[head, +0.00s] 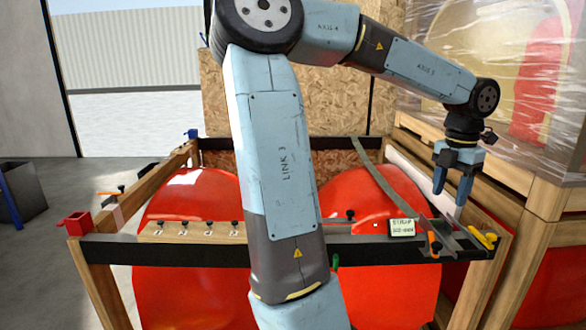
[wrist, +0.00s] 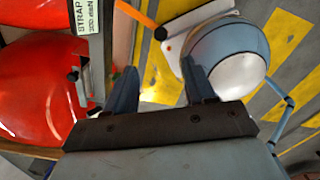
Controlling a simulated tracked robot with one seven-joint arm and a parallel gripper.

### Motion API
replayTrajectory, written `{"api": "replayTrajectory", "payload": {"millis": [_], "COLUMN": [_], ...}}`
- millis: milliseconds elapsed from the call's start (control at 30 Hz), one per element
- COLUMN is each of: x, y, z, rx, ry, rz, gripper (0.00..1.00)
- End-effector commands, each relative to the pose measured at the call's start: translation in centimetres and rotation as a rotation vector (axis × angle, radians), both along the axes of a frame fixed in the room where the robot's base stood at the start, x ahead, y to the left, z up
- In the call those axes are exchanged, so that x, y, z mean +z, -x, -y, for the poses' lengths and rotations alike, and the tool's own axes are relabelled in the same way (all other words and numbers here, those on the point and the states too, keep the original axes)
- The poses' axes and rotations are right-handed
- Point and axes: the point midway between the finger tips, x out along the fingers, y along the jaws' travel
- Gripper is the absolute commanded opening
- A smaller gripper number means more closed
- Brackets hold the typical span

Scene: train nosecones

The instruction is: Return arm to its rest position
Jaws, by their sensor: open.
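My arm is raised and bent over the wooden crate frame (head: 100,285) in the head view. My gripper (head: 452,192) hangs fingers down above the right end of the frame's dark front rail. Its two blue fingers are apart with nothing between them. In the wrist view my gripper (wrist: 160,88) also shows open and empty, with floor behind the fingertips. The red nosecones (head: 190,205) stand inside the frame, partly hidden behind my arm. Part of a red nosecone (wrist: 35,90) shows at the left of the wrist view.
A strap label (head: 402,228), an orange-handled clamp (head: 434,243) and a yellow-handled clamp (head: 484,238) sit on the front rail below my gripper. A plastic-wrapped crate (head: 548,190) stands close on the right. Open floor (head: 110,150) lies at the left.

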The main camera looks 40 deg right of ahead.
Motion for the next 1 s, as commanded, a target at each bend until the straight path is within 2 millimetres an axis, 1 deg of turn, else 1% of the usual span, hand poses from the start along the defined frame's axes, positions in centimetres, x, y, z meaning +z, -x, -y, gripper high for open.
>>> {"api": "replayTrajectory", "payload": {"millis": [167,267,333,467,500,633,767,800,867,900,967,1000], "x": [-0.3,-1.4,-2.7,-5.2,-5.8,-7.1,-7.6,-7.6,-7.4,-7.2,-6.8,-6.5], "y": [-0.3,-1.4,-2.8,-6.6,-7.8,-11.7,-15.4,-16.4,-17.9,-18.8,-20.1,-20.9], "z": [0.0,-0.3,-0.7,-2.1,-2.7,-5.1,-8.2,-9.3,-10.9,-12.1,-13.8,-15.1], "rx": [0.027,0.139,0.281,0.640,0.756,1.139,1.526,1.646,1.826,1.947,2.128,2.248], "ry": [-0.007,-0.029,-0.055,-0.092,-0.097,-0.096,-0.063,-0.047,-0.015,0.007,0.050,0.081], "rz": [0.006,0.030,0.058,0.133,0.158,0.238,0.311,0.331,0.359,0.376,0.395,0.406], "gripper": [0.55,0.55,0.55,0.55,0.55,0.55,0.55,0.55,0.55,0.55,0.55,0.55]}}
